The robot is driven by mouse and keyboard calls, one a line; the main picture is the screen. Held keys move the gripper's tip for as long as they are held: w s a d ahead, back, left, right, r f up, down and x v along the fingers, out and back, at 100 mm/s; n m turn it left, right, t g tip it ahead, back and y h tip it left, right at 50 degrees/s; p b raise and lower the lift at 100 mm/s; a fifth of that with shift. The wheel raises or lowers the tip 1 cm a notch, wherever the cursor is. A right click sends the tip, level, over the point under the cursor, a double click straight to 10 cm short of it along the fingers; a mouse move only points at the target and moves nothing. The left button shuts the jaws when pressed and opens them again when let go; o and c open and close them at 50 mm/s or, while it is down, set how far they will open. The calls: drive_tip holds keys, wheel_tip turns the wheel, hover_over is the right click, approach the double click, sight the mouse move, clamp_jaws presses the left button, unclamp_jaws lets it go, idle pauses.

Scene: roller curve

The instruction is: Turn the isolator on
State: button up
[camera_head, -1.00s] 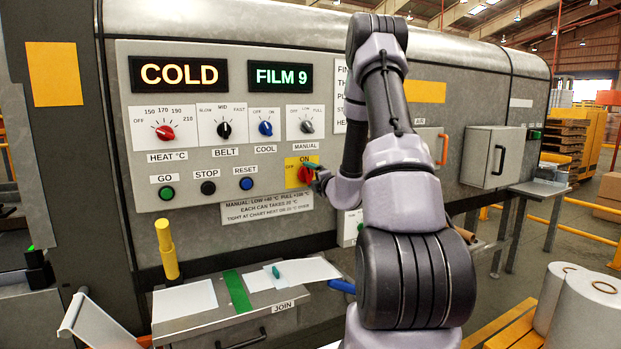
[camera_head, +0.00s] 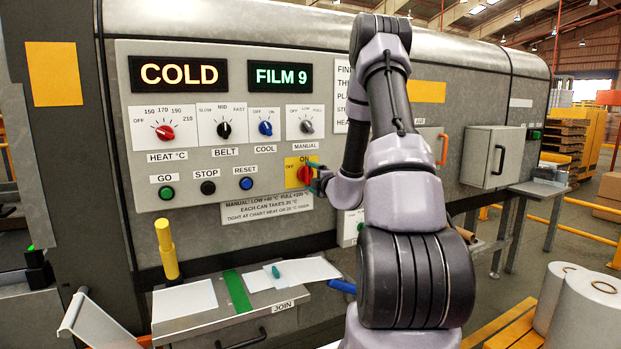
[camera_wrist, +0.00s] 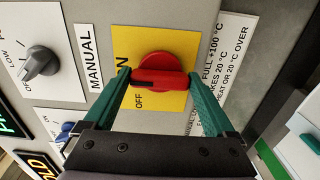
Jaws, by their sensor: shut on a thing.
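The isolator is a red rotary knob (camera_head: 304,174) on a yellow plate (camera_head: 290,162) marked ON at the top and OFF at the left. It also shows in the wrist view as a red knob (camera_wrist: 160,70). My gripper (camera_wrist: 160,77) is shut on the knob, with one teal fingertip at each end of its red bar. The bar lies across the wrist view, in line with the ON mark, which the left finger partly hides. OFF is readable below the knob there. In the head view the fingers sit one above the other at the knob's right side.
The panel holds heat, belt, cool and manual dials, with GO (camera_head: 166,193), STOP (camera_head: 208,188) and RESET (camera_head: 246,184) buttons left of the isolator. Displays read COLD (camera_head: 179,74) and FILM 9 (camera_head: 280,76). A printed label (camera_head: 266,207) lies just below the isolator.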

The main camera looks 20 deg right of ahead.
drive_tip(key=o, duration=1)
drive_tip(key=shift+o, duration=0.2)
drive_tip(key=shift+s, duration=0.15)
drive_tip(key=s, duration=1)
drive_tip(key=shift+s+d, duration=0.2)
drive_tip(key=shift+s, duration=0.1)
